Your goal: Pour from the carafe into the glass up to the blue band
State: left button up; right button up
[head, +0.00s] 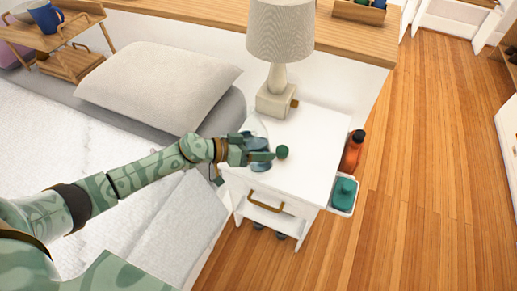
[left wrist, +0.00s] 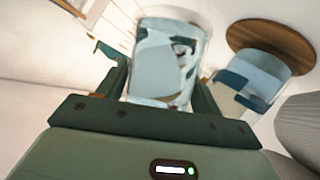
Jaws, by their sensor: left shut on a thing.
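My left gripper (head: 262,152) is over the front left of the white nightstand, and its fingers (left wrist: 160,85) are shut on a see-through vessel. I take this vessel for the carafe (left wrist: 158,62); it shows pale blue contents and looks tilted in the left wrist view. To its right in that view is the glass (left wrist: 262,72), pale blue and see-through, with a dark blue band (left wrist: 231,79) and a round brown wooden disc behind it. The two vessels are apart there. In the head view my gripper partly hides both. I cannot tell the glass's level. My right gripper is out of view.
A side bin (head: 342,208) holds orange and teal bottles. The bed (head: 90,160) is on the left; the floor on the right is clear.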

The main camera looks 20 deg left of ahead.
pick_arm(q)
notch_tip(320, 180, up, 2)
jog(key=m+p, duration=0.1)
jog(key=p, duration=0.1)
jog(key=m+t+y+p, duration=0.1)
jog(key=p, duration=0.2)
jog(key=shift+r+y, duration=0.2)
jog(key=shift+y, duration=0.1)
jog(key=shift+m+t+p, duration=0.3)
jog(key=shift+m+p, duration=0.05)
jog(key=shift+m, duration=0.25)
jog(key=shift+f, duration=0.15)
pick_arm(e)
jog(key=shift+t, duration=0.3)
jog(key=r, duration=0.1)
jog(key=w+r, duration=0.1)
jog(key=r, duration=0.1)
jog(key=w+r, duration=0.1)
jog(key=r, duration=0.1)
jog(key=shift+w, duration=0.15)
